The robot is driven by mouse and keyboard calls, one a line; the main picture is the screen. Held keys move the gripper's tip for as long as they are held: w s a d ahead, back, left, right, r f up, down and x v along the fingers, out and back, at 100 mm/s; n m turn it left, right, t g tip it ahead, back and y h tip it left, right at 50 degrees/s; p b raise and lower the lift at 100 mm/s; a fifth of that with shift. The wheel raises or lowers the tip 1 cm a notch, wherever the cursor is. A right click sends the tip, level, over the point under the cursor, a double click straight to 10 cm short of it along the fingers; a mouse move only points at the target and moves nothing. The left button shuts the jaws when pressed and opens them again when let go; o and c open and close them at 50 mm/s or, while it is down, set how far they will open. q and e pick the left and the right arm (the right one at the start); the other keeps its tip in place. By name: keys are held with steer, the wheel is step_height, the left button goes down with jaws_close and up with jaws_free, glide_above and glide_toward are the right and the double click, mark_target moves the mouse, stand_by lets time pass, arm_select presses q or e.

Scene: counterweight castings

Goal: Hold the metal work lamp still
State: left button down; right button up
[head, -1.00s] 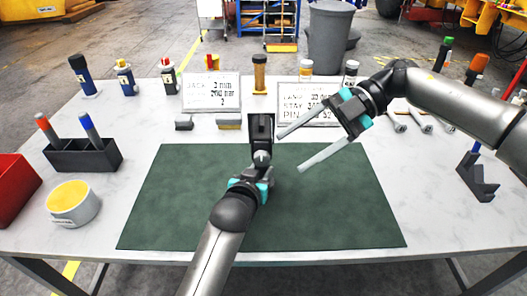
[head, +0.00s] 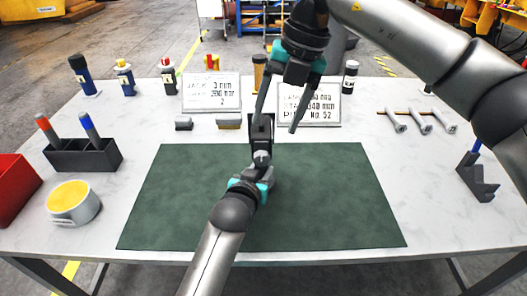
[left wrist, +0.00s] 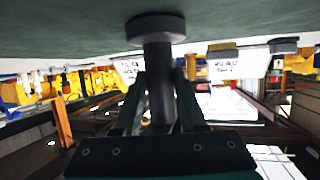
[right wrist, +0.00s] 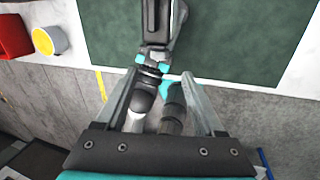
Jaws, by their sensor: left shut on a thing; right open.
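The metal work lamp (head: 262,128) is dark grey and stands upright over the green mat (head: 330,200). My left gripper (head: 258,170) is shut on the lamp's stem. In the left wrist view the stem (left wrist: 159,65) is between the fingers and the round base (left wrist: 156,27) is at the mat. My right gripper (head: 277,118) is open and empty, at the lamp's upper end in the head view; whether it touches cannot be told. In the right wrist view the lamp (right wrist: 156,22) appears beyond the open fingers (right wrist: 163,95).
Two sign cards (head: 211,92) stand behind the mat, one partly covered by my right gripper. A pen holder (head: 83,156), a yellow-topped cup (head: 74,203) and a red bin (head: 14,188) are at left.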

mark_target(263, 154)
steer(key=x, duration=0.9)
steer(key=shift+a+f, duration=0.1)
steer(key=shift+f, duration=0.1)
steer(key=shift+c, duration=0.2)
jaws_close()
